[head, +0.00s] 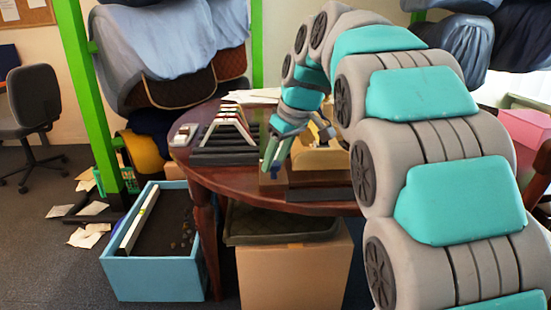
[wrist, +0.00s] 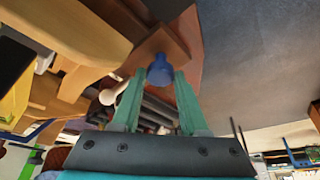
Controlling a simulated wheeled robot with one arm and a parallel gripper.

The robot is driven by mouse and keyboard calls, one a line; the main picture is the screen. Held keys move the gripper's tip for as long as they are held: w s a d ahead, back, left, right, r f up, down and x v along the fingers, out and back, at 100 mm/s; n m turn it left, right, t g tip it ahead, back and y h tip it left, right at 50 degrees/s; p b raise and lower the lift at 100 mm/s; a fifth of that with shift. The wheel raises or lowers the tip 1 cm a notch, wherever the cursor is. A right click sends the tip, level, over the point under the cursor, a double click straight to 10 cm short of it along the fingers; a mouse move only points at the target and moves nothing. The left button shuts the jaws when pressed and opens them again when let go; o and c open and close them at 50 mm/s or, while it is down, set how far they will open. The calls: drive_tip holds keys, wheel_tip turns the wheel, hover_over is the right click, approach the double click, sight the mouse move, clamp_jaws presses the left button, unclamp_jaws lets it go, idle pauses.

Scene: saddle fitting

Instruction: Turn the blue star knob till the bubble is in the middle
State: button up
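The blue star knob (wrist: 160,70) shows in the wrist view at the end of a brown wooden block (wrist: 160,47). My gripper (wrist: 161,76) has its two green fingers on either side of the knob, with a narrow gap seeming to show at each side. In the head view my gripper (head: 273,165) points down at the near edge of the round table, beside a tan wooden form (head: 322,160) on a dark base. I cannot make out a bubble in either view.
The round dark-red table (head: 225,182) also carries a black rack with white pieces (head: 228,135). A blue crate (head: 155,277) holding a long pale bar (head: 138,218) stands on the floor at left. A cardboard box (head: 290,275) is under the table. My arm covers the right side.

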clamp_jaws()
drive_tip(key=shift+r+m+p, duration=0.15)
drive_tip(key=shift+m+p, duration=0.15)
drive_tip(key=shift+m, duration=0.5)
drive_tip(key=shift+a+m+t+h+p, duration=0.1)
drive_tip(key=shift+m+t+h+p, duration=0.6)
drive_tip(key=shift+m, duration=0.9)
drive_tip(key=o, duration=0.5)
unclamp_jaws()
drive_tip(key=b+v, duration=0.1)
drive_tip(key=v, duration=0.6)
drive_tip(key=shift+r, duration=0.25)
